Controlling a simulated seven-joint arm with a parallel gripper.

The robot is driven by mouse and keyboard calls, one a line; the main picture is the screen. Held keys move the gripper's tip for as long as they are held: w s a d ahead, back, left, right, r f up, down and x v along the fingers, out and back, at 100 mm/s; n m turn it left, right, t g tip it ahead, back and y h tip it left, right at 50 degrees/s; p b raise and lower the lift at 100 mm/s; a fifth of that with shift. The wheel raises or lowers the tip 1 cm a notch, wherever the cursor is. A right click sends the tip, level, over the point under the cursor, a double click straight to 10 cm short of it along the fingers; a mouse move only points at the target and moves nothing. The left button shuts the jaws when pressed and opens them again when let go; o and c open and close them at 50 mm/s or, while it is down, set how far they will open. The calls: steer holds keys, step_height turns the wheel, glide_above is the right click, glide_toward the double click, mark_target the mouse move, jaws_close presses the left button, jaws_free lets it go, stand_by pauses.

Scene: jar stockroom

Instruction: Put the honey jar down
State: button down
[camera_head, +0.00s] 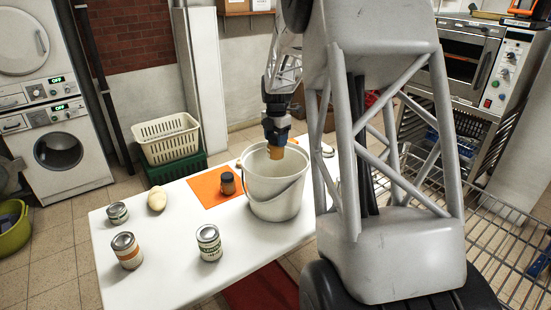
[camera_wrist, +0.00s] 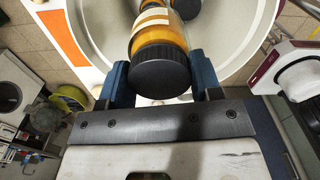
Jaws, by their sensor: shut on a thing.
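My gripper (camera_head: 277,130) is shut on the honey jar (camera_head: 275,151), an amber jar with a pale label. In the wrist view the gripper (camera_wrist: 162,82) has a blue finger on each side of the honey jar (camera_wrist: 160,50), whose black lid faces the camera. The jar is over the mouth of a white bucket (camera_head: 277,205), near its back rim in the head view; I cannot tell how far down it reaches. In the wrist view the bucket (camera_wrist: 105,30) surrounds the jar, and part of another amber, dark item (camera_wrist: 186,8) shows beyond it.
The bucket stands on a white table (camera_head: 180,275). An orange mat (camera_head: 205,187) left of it holds a dark-lidded jar (camera_head: 228,184). The table's front left is partly clear.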

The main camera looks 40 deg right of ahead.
mark_target(276, 152)
stand_by(0.3)
steer(key=shift+f, duration=3.1)
steer(key=shift+f, duration=1.9)
steer(key=shift+f, duration=0.55)
